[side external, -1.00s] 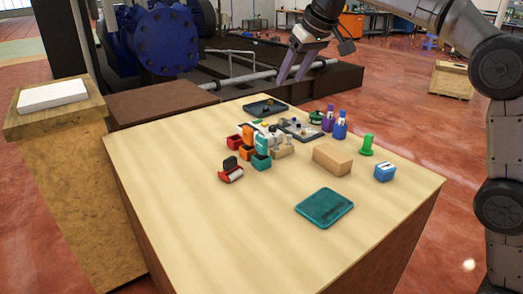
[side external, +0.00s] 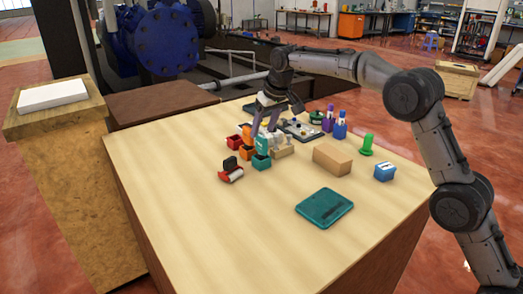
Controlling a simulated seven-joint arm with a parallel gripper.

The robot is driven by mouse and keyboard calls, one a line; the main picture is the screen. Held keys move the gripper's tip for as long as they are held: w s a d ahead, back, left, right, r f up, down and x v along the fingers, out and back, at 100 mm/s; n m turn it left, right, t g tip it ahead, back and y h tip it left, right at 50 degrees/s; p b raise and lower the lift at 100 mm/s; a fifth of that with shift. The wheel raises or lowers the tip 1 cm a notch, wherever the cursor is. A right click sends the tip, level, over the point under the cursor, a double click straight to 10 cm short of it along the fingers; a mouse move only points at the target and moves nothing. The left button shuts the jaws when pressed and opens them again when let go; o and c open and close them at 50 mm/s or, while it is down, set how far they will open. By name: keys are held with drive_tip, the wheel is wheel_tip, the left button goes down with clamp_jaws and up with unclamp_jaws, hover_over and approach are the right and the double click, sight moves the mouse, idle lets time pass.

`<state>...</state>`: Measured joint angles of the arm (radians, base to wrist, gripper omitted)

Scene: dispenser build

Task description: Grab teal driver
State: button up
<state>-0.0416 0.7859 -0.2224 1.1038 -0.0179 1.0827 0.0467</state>
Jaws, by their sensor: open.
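A teal upright piece (side external: 262,143), which looks like the teal driver, stands at or just behind a small teal bin (side external: 261,162) in the cluster at the middle of the table. It is too small for me to make out its shape. My gripper (side external: 265,128) points down over this cluster, its two fingers apart and close above or behind the teal piece. I cannot tell whether they touch it or straddle it. The fingers partly hide the orange piece (side external: 247,132) and the pale parts behind.
Red (side external: 235,142) and orange bins flank the teal one. A teal tray (side external: 325,207) lies in front. The table's front left is clear.

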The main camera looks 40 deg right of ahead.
sight(262, 137)
drive_tip(key=shift+d+x, duration=0.2)
drive_tip(key=shift+x, duration=1.15)
drive_tip(key=shift+d+x, duration=0.2)
drive_tip(key=shift+x, duration=1.1)
clamp_jaws()
